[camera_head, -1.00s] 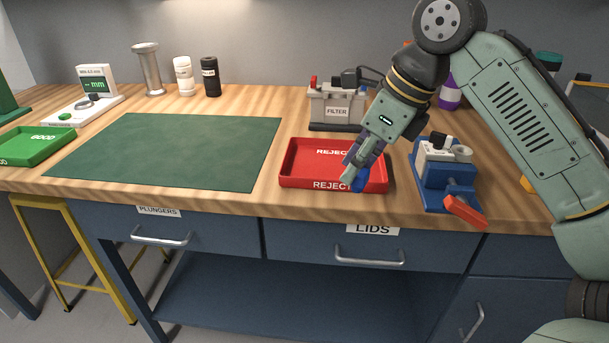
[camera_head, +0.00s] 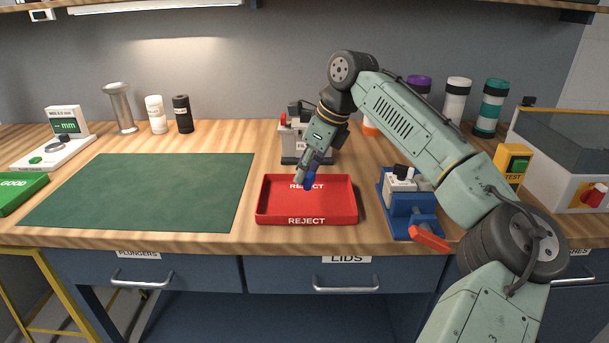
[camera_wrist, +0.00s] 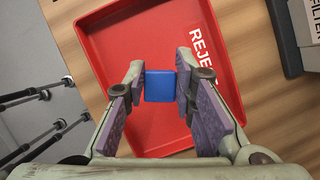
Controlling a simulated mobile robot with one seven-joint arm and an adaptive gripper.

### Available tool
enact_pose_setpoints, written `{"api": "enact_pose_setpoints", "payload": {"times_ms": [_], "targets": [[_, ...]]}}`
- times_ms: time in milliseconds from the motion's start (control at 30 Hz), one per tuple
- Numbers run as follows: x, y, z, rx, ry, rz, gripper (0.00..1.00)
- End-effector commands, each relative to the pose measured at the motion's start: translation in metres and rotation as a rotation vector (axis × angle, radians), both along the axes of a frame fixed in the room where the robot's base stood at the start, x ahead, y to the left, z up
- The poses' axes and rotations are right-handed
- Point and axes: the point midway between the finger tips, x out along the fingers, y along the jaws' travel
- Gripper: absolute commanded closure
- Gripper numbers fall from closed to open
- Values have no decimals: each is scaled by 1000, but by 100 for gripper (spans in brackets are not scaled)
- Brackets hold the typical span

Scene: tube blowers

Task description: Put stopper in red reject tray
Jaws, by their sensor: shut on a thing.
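The red reject tray (camera_head: 270,207) lies on the wooden bench, empty as far as I can see, with "REJECT" labels on it. It also fills much of the wrist view (camera_wrist: 110,45). My gripper (camera_head: 305,178) is over the back part of the tray. It is shut on a small blue stopper (camera_head: 310,181), which shows between the fingertips in the wrist view (camera_wrist: 160,86). The tray floor lies below the stopper. The exact height above it is hard to tell.
A filter unit (camera_head: 292,145) stands behind the tray. A blue fixture with a red handle (camera_head: 408,215) stands to its right. A dark green mat (camera_head: 140,190) covers the bench to the left. A green GOOD tray (camera_head: 18,190) is at the far left.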

Motion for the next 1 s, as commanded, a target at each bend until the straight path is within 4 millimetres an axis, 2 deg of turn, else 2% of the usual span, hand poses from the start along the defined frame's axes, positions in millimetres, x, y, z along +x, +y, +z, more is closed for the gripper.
{"api": "enact_pose_setpoints", "payload": {"times_ms": [67, 333, 733, 767, 1000], "targets": [[8, 2, 2, 0, -1, 0, 95], [9, 1, -33, -2, -1, -1, 95], [9, 2, -40, 1, -1, 1, 95], [9, 1, -39, 0, -1, 1, 74], [9, 1, -39, 0, -1, 1, 58]]}}
